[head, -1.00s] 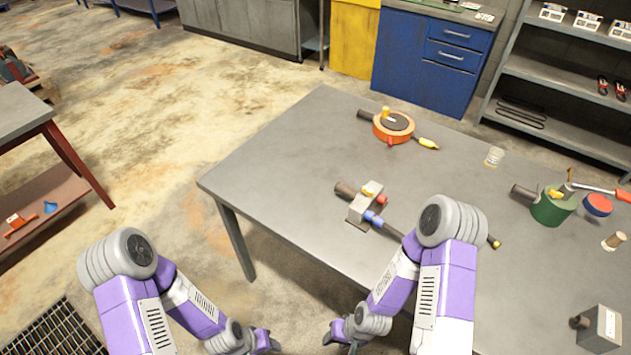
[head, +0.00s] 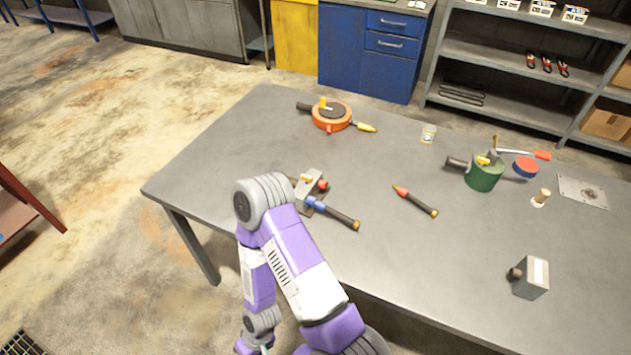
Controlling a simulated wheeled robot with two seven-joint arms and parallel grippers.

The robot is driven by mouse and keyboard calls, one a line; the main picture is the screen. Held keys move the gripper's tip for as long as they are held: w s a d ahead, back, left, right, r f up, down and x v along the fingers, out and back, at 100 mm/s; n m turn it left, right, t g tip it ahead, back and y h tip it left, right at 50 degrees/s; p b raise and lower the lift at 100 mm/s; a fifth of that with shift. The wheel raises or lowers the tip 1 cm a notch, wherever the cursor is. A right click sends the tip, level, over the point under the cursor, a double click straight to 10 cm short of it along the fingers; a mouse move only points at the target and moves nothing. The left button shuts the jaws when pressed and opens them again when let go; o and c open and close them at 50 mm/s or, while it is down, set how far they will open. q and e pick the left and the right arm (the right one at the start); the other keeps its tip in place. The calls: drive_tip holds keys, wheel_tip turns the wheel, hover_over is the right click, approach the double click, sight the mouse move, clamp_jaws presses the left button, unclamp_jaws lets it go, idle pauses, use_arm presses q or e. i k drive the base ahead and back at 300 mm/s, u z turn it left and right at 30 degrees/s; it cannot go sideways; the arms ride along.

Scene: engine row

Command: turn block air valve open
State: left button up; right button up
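A small grey block (head: 312,186) stands on the near left part of the grey table (head: 200,165). It has a yellow part (head: 306,178) on top and a red knob (head: 322,185) at its right side. I cannot tell which part is the air valve or how it is set.
A blue and black handled tool (head: 342,215) lies against the block's near side. The table's front centre is clear.

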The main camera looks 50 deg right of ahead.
sight(306, 179)
drive_tip(key=u, duration=0.15)
drive_tip(key=k, duration=0.2)
drive_tip(key=z, duration=1.1)
